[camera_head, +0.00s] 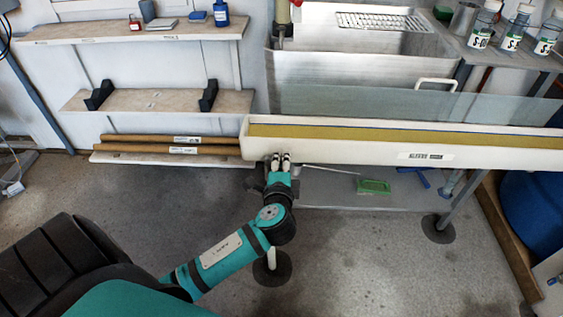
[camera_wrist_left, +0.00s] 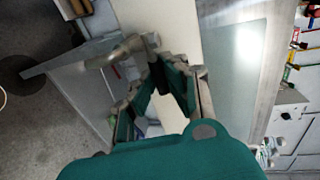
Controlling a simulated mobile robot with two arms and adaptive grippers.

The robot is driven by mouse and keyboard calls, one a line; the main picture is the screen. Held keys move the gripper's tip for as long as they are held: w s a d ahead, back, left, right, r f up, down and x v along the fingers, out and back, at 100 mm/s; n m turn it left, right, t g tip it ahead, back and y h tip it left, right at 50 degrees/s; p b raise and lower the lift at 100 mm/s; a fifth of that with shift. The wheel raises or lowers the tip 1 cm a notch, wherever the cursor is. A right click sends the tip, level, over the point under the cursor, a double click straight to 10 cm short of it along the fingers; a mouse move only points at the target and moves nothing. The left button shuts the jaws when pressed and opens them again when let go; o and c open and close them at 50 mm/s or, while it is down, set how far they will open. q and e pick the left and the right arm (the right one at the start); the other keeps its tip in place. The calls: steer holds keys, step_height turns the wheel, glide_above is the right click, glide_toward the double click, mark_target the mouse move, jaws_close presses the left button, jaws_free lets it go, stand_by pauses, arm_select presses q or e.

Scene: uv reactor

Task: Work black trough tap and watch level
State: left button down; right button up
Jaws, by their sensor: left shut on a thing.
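The long white trough (camera_head: 345,150) runs across the front of the steel sink in the head view. A yellow-brown band (camera_head: 400,134), seemingly liquid, runs along its inside; its exact level is hard to tell. My left gripper (camera_head: 280,160) is at the trough's front face, near its left end. In the left wrist view the gripper (camera_wrist_left: 162,76) is shut on a black tap handle (camera_wrist_left: 157,74), with a metal pipe (camera_wrist_left: 122,51) beside it. The gripper mostly hides the tap in the head view. My right gripper is out of view.
A steel sink (camera_head: 350,100) with a glass pane stands behind the trough. Capped bottles (camera_head: 485,25) stand at upper right. Wall shelves (camera_head: 140,28) are at left, with brown tubes (camera_head: 170,145) below. A green tray (camera_head: 374,186) lies on the lower shelf. The front floor is clear.

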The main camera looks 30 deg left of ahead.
arm_select(q)
steer(key=shift+s, duration=0.1)
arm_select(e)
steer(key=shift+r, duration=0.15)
